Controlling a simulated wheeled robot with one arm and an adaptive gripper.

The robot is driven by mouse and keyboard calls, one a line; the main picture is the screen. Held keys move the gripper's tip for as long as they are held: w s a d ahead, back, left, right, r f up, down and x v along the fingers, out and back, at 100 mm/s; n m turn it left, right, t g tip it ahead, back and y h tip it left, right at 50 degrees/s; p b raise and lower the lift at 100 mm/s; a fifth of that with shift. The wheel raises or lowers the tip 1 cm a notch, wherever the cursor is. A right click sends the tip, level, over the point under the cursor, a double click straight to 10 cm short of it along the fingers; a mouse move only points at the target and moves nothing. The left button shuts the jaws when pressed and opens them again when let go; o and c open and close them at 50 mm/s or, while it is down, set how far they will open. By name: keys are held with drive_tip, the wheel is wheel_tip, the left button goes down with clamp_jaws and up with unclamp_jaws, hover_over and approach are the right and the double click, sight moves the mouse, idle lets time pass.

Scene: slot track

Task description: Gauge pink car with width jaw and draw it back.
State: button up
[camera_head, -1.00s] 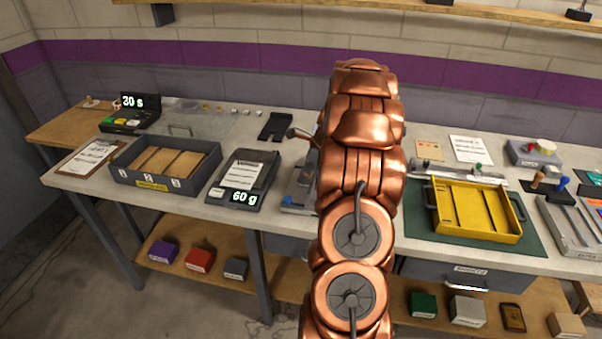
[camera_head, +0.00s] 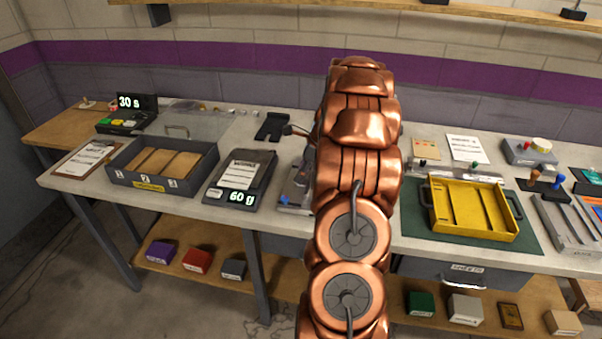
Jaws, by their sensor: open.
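I cannot make out the pink car in the head view; it may be behind my copper arm, which fills the middle of the picture. My gripper is hidden behind the arm, so its fingers do not show. A grey device with a blue part (camera_head: 297,192) shows partly at the arm's left edge; I cannot tell whether it is the width jaw. A pale strip (camera_head: 455,172) with small knobs runs behind the yellow tray, on the right of the arm.
A yellow tray (camera_head: 513,224) lies on a green mat (camera_head: 420,226) at the right. A grey three-part tray (camera_head: 200,180), a scale (camera_head: 238,183) reading 60 g and a clipboard (camera_head: 88,158) stand at the left. Bare worktop (camera_head: 250,218) shows along the front.

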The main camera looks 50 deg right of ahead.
drive_tip(key=v, duration=1.1)
drive_tip(key=shift+a, duration=0.1)
drive_tip(key=s+a+r+n+g, duration=0.15)
drive_tip(key=a+n, duration=0.55)
drive_tip(key=a, duration=0.7)
drive_tip(key=s+a+r+n+g, duration=0.15)
drive_tip(key=a+n, duration=0.45)
drive_tip(key=a, duration=0.7)
drive_tip(key=s+a+f+n+g+h, duration=0.1)
drive_tip(key=s+a+n, duration=0.6)
drive_tip(key=s, duration=0.4)
drive_tip(key=s+a+f+n+g+h, duration=0.1)
drive_tip(key=s+a+f+n, duration=0.1)
drive_tip(key=s+a+n, duration=0.6)
drive_tip(key=s+n, duration=0.2)
drive_tip(key=s, duration=0.1)
drive_tip(key=shift+g, duration=0.4)
drive_tip(key=shift+c, duration=0.7)
drive_tip(key=shift+d, duration=0.15)
